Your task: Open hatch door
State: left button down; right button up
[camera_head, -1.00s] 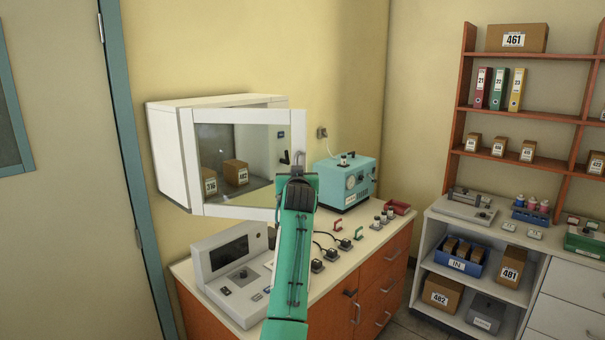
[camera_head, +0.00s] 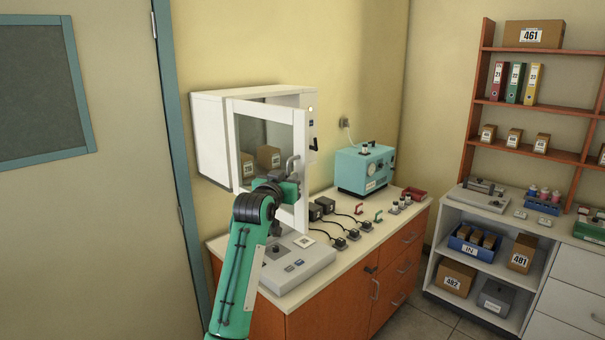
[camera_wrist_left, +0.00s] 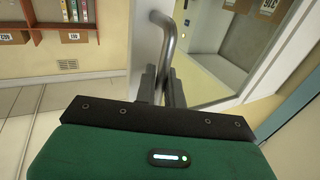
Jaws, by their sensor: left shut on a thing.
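The hatch door (camera_head: 272,113) is a white-framed glass door on the white wall cabinet (camera_head: 208,135). It stands partly open, swung out from the cabinet's right side. Brown boxes (camera_head: 268,157) show behind its glass. My left gripper (camera_head: 292,178) is at the door's free edge, shut on the grey bar handle (camera_head: 291,165). In the left wrist view, the curved handle (camera_wrist_left: 168,40) runs down between the two dark fingers (camera_wrist_left: 162,85). The door's frame and glass (camera_wrist_left: 215,50) are just beyond. My right gripper is not in view.
The counter (camera_head: 345,245) below holds a grey console (camera_head: 300,265), a teal device (camera_head: 365,170) and several small cabled items. A door with a teal frame (camera_head: 178,160) is at left. Shelves (camera_head: 540,105) stand at right. Some floor (camera_head: 425,320) is clear.

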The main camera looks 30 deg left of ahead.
pick_arm(q)
jog(key=s+a+m+h, duration=0.1)
jog(key=s+a, duration=0.3)
jog(key=s, duration=0.4)
jog(key=shift+a+h, duration=0.3)
jog(key=shift+h, duration=0.3)
jog(key=c, duration=1.6)
grip_release()
jog(key=shift+a, duration=0.1)
jog(key=shift+c, duration=0.2)
jog(key=shift+b, duration=0.3)
jog(key=s+b, duration=0.5)
jog(key=s, duration=0.8)
jog(key=shift+s+d, duration=0.4)
